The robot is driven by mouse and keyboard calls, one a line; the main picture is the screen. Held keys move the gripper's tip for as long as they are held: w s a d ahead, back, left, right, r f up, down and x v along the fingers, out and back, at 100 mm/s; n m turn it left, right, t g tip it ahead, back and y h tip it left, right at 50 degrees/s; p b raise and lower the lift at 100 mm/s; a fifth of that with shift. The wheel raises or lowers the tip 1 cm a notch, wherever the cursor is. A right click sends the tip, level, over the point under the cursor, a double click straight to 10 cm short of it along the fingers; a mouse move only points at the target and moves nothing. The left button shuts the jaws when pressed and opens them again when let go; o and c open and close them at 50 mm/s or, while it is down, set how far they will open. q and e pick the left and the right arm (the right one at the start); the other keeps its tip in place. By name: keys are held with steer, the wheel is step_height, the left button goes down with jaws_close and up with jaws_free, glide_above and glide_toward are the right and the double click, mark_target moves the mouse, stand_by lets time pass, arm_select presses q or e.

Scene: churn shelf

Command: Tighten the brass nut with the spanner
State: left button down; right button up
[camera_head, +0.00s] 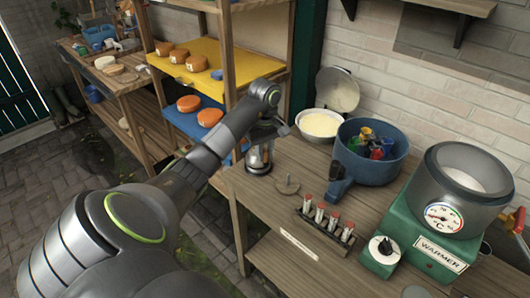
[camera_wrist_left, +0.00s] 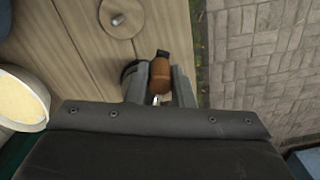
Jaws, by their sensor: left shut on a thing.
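My left gripper (camera_head: 264,136) is at the left end of the wooden bench. In the left wrist view its fingers (camera_wrist_left: 161,88) are shut on an orange-brown thing (camera_wrist_left: 161,73) with a dark end. It looks like a handle, but I cannot tell whether it belongs to the spanner. Below the gripper, a small upright thing with a dark round base (camera_head: 258,168) is partly hidden by the fingers. I cannot make out the brass nut or the spanner's jaw. My right gripper is not in view.
A rack of red-capped vials (camera_head: 327,219), a blue pot (camera_head: 371,165), a cream bowl (camera_head: 319,124) and a green warmer (camera_head: 435,238) stand to the right. Cheese shelves stand behind left.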

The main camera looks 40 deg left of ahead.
arm_select(q)
steer(key=shift+r+p, duration=1.8)
steer(key=shift+r, duration=0.25)
